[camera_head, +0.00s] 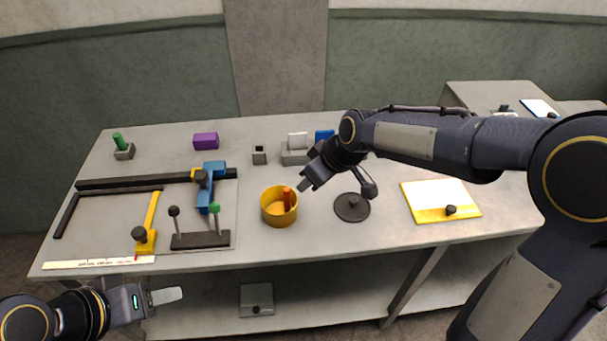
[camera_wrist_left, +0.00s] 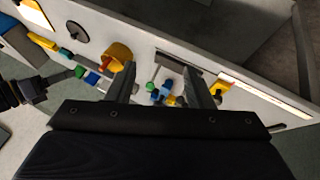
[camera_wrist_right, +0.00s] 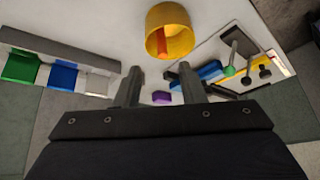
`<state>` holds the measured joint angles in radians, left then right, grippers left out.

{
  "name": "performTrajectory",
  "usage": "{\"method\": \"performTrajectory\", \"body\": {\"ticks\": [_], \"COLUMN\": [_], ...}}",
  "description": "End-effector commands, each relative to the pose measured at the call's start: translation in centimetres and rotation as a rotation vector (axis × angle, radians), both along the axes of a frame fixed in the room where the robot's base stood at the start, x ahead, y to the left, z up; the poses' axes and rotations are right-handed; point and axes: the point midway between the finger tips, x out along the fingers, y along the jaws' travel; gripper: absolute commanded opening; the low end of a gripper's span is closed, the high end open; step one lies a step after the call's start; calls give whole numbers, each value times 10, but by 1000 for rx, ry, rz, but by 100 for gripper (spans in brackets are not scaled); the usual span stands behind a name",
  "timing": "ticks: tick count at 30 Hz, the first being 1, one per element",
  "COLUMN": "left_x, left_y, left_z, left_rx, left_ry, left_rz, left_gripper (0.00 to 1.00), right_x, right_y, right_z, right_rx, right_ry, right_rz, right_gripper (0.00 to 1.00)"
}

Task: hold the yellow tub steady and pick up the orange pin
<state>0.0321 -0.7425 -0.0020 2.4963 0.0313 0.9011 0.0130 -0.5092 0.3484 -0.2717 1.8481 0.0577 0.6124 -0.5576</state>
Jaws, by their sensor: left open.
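The yellow tub (camera_head: 278,219) stands upright on the grey table near its front middle. The orange pin (camera_head: 287,198) leans inside it, with its upper end at the rim. My right gripper (camera_head: 303,185) is just right of and behind the tub, apart from it. In the right wrist view its fingers (camera_wrist_right: 159,88) are spread and empty, with the tub (camera_wrist_right: 186,42) and pin (camera_wrist_right: 161,42) beyond them. My left gripper (camera_head: 166,296) is low in front of the table's front edge, left of the tub, open and empty. The left wrist view shows the tub (camera_wrist_left: 123,54) beyond its fingers.
Left of the tub are a black base with knobbed levers (camera_head: 200,240), a blue clamp (camera_head: 213,172) and a yellow-handled bar (camera_head: 150,222). A dark disc (camera_head: 352,208) and a yellow-white board (camera_head: 436,196) lie to the right. Grey holders (camera_head: 296,157) stand behind.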

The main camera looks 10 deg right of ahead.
Motion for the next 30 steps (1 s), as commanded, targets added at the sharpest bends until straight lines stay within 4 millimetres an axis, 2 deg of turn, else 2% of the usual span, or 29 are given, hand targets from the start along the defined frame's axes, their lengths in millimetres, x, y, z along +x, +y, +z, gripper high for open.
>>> {"method": "performTrajectory", "body": {"ticks": [1, 5, 8, 11, 15, 20, 26, 30], "left_x": [0, 4, 15, 35, 75, 125, 185, 222], "left_y": [0, 0, 0, -1, -7, -22, -55, -87], "left_z": [1, 3, 9, 16, 22, 18, -3, -28], "left_rx": [0, -8, -31, -63, -100, -107, -60, 3], "left_ry": [0, 10, 42, 100, 205, 324, 447, 509], "left_rz": [0, 0, 7, 22, 62, 123, 212, 278], "left_gripper": [45, 30, 30, 30, 30, 30, 30, 30], "right_x": [6, 12, 13, 13, 12, 12, 12, 12], "right_y": [8, 17, 17, 16, 16, 16, 16, 16], "right_z": [-4, -9, -9, -9, -9, -9, -9, -9], "right_rx": [-18, -37, -38, -37, -37, -37, -37, -37], "right_ry": [-6, -20, -22, -20, -20, -19, -18, -18], "right_rz": [25, 53, 55, 54, 53, 52, 53, 53], "right_gripper": [36, 36, 36, 36, 36, 36, 36, 36]}}
